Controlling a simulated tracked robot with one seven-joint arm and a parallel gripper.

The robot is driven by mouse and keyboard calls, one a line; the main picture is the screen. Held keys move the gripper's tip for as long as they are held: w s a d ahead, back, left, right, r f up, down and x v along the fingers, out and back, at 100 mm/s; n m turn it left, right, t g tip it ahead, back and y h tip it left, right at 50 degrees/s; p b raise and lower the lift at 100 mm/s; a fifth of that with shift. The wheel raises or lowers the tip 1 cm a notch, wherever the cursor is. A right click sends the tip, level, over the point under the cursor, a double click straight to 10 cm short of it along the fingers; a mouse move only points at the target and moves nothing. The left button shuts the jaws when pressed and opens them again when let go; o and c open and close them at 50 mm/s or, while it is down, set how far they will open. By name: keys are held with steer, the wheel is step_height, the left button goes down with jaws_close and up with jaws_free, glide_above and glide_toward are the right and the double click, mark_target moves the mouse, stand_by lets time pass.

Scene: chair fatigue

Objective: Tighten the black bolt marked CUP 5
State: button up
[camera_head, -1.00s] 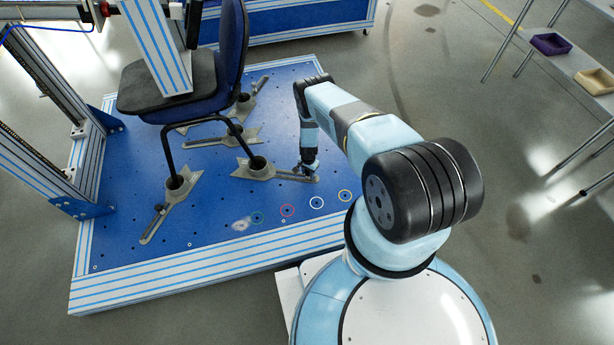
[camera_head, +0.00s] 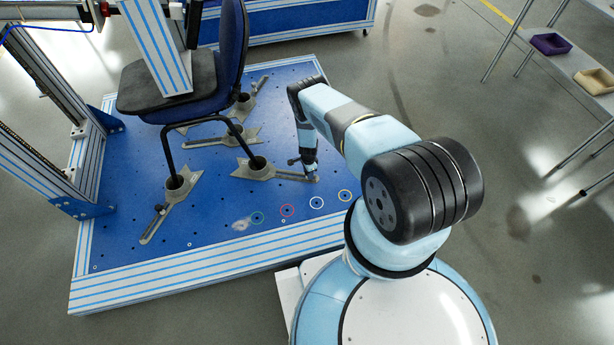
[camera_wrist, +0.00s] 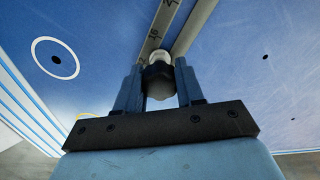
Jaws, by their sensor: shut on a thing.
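My gripper (camera_head: 313,176) points down at the outer end of a grey slotted bar (camera_head: 285,175), whose cup (camera_head: 258,165) holds one chair leg. In the wrist view, my gripper (camera_wrist: 158,85) is shut on a black bolt (camera_wrist: 159,88) with a dark lobed head and a pale metal part beyond it. The bolt sits between the two fingers, over the bar (camera_wrist: 163,25), which carries printed scale numbers. In the head view, my gripper hides the bolt. No CUP 5 marking is readable.
The chair (camera_head: 170,95) stands on the plate to the left. Another clamp bar (camera_head: 157,220) lies at the front left. A rig post (camera_head: 45,165) rises at the left edge.

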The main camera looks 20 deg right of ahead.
steer(key=m, duration=0.4)
steer(key=o, duration=1)
steer(key=shift+o, duration=0.2)
steer(key=n, duration=0.3)
steer(key=shift+n, duration=0.4)
